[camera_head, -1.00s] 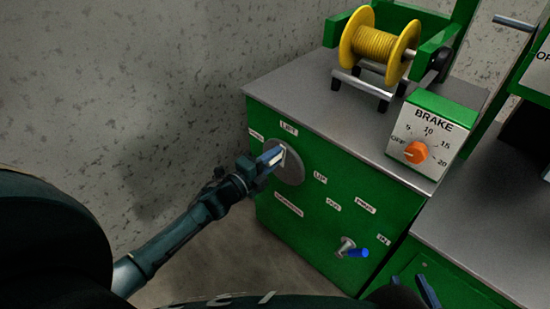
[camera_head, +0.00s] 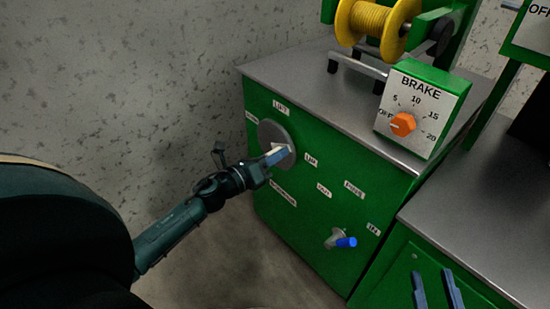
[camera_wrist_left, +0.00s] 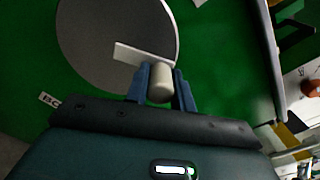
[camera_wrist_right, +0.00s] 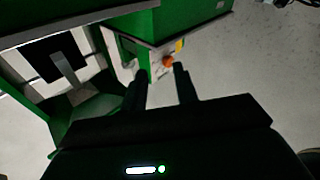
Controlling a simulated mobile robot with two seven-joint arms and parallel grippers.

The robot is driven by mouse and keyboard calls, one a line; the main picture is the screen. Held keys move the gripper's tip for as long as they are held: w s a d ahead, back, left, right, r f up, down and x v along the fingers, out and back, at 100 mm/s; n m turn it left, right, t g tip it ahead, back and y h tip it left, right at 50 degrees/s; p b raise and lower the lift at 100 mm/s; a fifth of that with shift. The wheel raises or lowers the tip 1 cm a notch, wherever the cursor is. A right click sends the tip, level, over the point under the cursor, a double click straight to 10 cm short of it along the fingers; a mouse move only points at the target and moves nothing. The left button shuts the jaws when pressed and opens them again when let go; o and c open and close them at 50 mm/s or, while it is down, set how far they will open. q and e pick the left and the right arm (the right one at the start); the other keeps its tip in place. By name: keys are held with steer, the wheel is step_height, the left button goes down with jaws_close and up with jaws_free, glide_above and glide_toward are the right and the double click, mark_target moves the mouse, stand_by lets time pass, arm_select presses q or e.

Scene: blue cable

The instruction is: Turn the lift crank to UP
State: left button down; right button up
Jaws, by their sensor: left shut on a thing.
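The lift crank is a grey disc (camera_head: 265,131) with a pale arm and a pale round handle, on the green cabinet front under a "LIFT" label (camera_head: 281,108). An "UP" label (camera_head: 311,160) is at the disc's lower right. My left gripper (camera_head: 276,157) is in front of the disc, shut on the crank handle. In the left wrist view the handle (camera_wrist_left: 160,84) sits between the blue fingers, at the end of the pale arm (camera_wrist_left: 140,55). My right gripper (camera_head: 436,288) is open and empty at the lower right; its fingers show apart in the right wrist view (camera_wrist_right: 160,88).
A second crank with a blue handle (camera_head: 346,242) is lower right on the cabinet. On the grey top (camera_head: 300,70) stand a yellow cable spool (camera_head: 376,22) and a brake box (camera_head: 422,108) with an orange knob (camera_head: 402,124). A concrete wall is at left.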

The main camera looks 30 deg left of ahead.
mark_target(289, 158)
arm_select(q)
steer(key=f+m+b, duration=0.1)
steer(key=m+b, duration=0.1)
steer(key=d+f+m+b, duration=0.1)
steer(key=m+b, duration=0.1)
steer(key=shift+s+f+m, duration=0.2)
steer(key=shift+f+m, duration=0.1)
steer(key=shift+f, duration=0.1)
steer(key=shift+f+m, duration=0.15)
steer(key=shift+m, duration=0.25)
steer(key=shift+b, duration=0.35)
arm_select(e)
steer(key=shift+w+a+r+m+t+y, duration=0.15)
steer(key=shift+a+m+t+y, duration=0.2)
steer(key=shift+m+y, duration=0.2)
arm_select(q)
steer(key=c, duration=1.2)
jaws_free()
steer(key=shift+a, duration=0.1)
steer(key=shift+w, duration=0.1)
